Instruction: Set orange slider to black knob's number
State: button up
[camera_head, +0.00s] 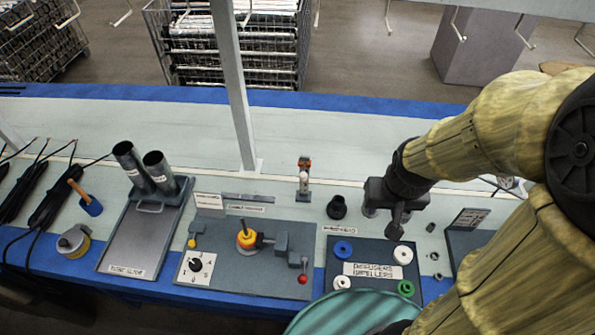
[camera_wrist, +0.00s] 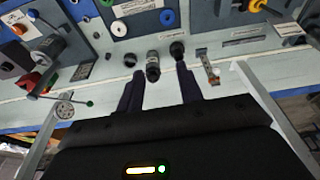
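The black knob (camera_head: 197,265) sits on a white dial plate at the lower left of the panel in the head view. Its number is too small to read. A small upright device with an orange part (camera_head: 304,162), apparently the orange slider, stands behind the panel. It also shows right of my fingers in the wrist view, with an orange spot (camera_wrist: 212,78). My gripper (camera_head: 392,222) is right of it in the head view, above the bench. In the wrist view the fingers of my gripper (camera_wrist: 160,88) are apart, with nothing visibly held between them.
A dark cup-like part (camera_head: 337,207) stands between the slider and my gripper. A dark cylinder (camera_wrist: 153,66) shows beyond my fingertips. A board with coloured rings (camera_head: 374,270) lies in front. A white post (camera_head: 236,90) rises left of the slider.

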jog(key=shift+o, duration=1.2)
jog(key=shift+s, duration=0.25)
jog(key=w+a+f+n+t+y+b, duration=0.2)
jog(key=w+a+f+n+t+b, duration=0.15)
jog(key=w+f, duration=0.85)
jog(key=a+f+m+t+y+b, duration=0.3)
jog(key=a+f+t+y+b, duration=0.2)
jog(key=f+t, duration=0.5)
notch_tip(320, 180, down, 3)
jog(key=a+b, duration=0.2)
jog(key=shift+s+y+b, duration=0.3)
jog(key=shift+s+b, duration=0.05)
jog(key=shift+s, duration=0.05)
jog(key=shift+w+a, duration=0.1)
